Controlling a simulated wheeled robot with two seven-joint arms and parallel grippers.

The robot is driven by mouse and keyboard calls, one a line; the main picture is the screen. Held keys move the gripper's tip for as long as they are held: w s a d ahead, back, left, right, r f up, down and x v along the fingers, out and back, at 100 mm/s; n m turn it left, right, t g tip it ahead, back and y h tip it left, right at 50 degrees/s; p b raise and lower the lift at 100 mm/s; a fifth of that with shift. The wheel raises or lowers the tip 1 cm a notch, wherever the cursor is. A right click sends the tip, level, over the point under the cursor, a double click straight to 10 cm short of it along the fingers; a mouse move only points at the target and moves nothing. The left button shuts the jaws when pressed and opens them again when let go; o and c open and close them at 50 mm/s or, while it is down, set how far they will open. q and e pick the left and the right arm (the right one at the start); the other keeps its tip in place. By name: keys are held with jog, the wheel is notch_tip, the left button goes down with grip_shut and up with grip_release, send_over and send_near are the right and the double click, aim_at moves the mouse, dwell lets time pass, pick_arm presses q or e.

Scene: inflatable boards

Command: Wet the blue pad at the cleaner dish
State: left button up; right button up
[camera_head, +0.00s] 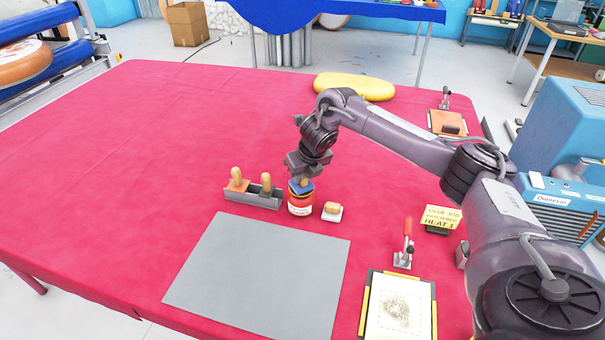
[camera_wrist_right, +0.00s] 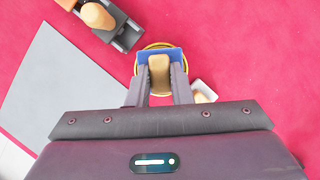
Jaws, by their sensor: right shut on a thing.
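The blue pad (camera_head: 301,188) has a wooden handle, and my right gripper (camera_head: 304,177) is shut on that handle. In the right wrist view the handle (camera_wrist_right: 158,72) is between the two fingers (camera_wrist_right: 159,85), with the blue pad (camera_wrist_right: 145,55) below it. The pad is at the top of a red round can with a pale label (camera_head: 300,206), which appears to be the cleaner dish. Its yellowish rim (camera_wrist_right: 150,46) shows around the pad in the wrist view. The pad hides the can's inside, so I cannot tell how deep it sits. My left gripper is not in view.
A grey holder (camera_head: 252,198) with wooden-handled tools stands left of the can. A small white dish with a tan block (camera_head: 332,211) is close on its right. A grey mat (camera_head: 258,275) lies in front. The red table's left side is clear.

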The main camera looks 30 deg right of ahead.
aim_at(303, 176)
jog(key=shift+s+f+b, duration=0.1)
jog(key=shift+f+b, duration=0.25)
jog(key=shift+f, duration=0.3)
dwell(1.2)
notch_tip(303, 176, up, 7)
jog(key=p, duration=0.6)
jog(key=shift+r, duration=0.1)
dwell(0.5)
